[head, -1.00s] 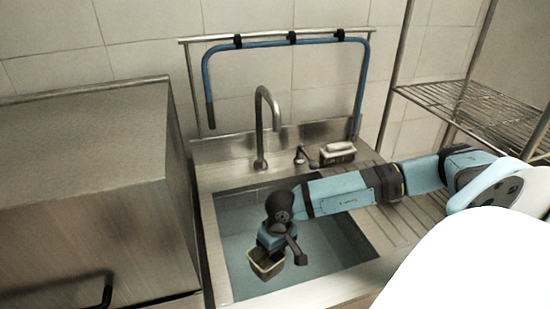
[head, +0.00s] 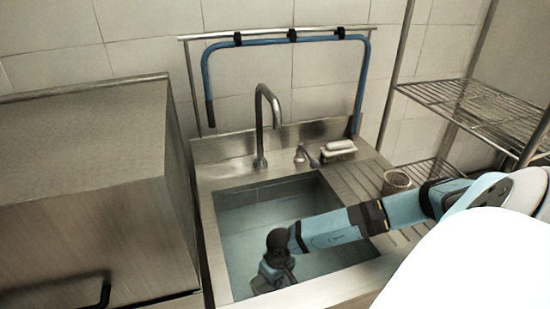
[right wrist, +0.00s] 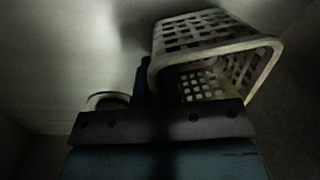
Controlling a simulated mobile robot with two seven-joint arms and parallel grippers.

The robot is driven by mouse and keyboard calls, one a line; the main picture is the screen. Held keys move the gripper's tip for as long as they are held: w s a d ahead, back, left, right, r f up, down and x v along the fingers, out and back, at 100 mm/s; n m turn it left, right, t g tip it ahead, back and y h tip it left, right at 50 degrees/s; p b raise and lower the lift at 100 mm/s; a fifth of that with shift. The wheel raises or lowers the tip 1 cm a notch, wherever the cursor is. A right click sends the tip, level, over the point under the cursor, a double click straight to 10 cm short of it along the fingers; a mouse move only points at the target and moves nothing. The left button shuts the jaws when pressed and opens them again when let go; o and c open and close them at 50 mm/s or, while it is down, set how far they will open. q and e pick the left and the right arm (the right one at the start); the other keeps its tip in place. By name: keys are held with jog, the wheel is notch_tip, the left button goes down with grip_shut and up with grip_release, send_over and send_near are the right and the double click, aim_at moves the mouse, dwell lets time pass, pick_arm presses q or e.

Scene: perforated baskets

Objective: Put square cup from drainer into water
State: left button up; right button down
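My right gripper (head: 275,281) is low in the sink (head: 230,291), at its near side, and seems to be at or in the bluish water (head: 262,225). In the right wrist view the pale, perforated square cup (right wrist: 205,38) is tilted at the fingertips. A dark finger (right wrist: 143,85) lies against the cup's left wall, and the gripper appears shut on that wall. In the head view the cup is mostly hidden by the gripper and water. My left gripper is not in view.
A round perforated cup (head: 397,181) stands on the ribbed drainer (head: 352,182) right of the sink, close to my right arm. A white-topped brush or sponge (head: 338,150) lies behind. The faucet (head: 261,140) rises at the back. A steel cabinet (head: 90,190) borders the left.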

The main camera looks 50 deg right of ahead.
jog(key=c, duration=1.7)
grip_release()
jog(key=shift+f, duration=0.15)
jog(key=o, duration=0.4)
jog(key=shift+c, duration=0.2)
notch_tip(320, 180, up, 12)
jog(key=d, duration=0.1)
jog(key=shift+d+p, duration=0.2)
jog(key=shift+p, duration=0.1)
jog(key=shift+s+r, duration=0.1)
jog(key=shift+r, duration=0.15)
